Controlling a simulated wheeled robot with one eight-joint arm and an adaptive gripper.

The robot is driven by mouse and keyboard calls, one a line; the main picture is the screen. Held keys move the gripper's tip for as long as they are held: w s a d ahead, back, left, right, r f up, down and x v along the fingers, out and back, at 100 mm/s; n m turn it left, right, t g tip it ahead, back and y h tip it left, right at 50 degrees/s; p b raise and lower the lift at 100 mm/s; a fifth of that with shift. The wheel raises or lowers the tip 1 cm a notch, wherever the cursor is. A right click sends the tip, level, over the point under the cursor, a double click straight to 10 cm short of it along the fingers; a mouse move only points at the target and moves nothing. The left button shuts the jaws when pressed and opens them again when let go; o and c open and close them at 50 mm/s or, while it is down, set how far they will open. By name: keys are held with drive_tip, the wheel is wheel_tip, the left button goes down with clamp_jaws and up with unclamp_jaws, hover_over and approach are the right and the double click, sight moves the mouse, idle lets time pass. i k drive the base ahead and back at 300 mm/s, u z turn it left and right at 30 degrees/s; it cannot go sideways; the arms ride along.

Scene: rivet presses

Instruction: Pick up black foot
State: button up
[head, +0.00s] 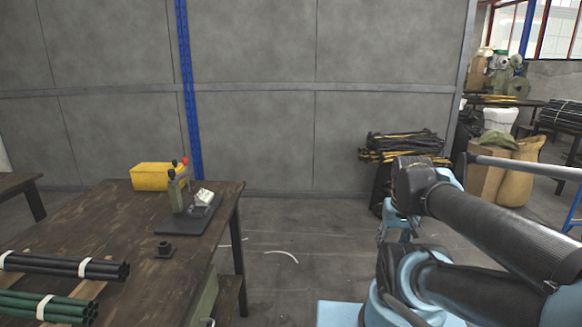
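A small black foot (164,248), a squat piece with a wider base and a raised middle, stands on the dark wooden table (120,222). It is in front of the rivet press, near the table's right side, with nothing touching it. My arm is folded at the right of the head view, well apart from the table. The end of my arm (397,228) seems to be the small blue and dark part pointing down, but its fingers cannot be made out. I see nothing held there.
A green rivet press (178,192) with a red knob stands on a dark base plate (187,221). A yellow box (156,176) lies behind it. Bundles of black tubes (65,265) and green tubes (45,305) lie at the table's front left. The floor (290,235) between table and arm is mostly clear.

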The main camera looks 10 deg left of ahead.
sight(166, 251)
drive_tip(key=u, duration=1.7)
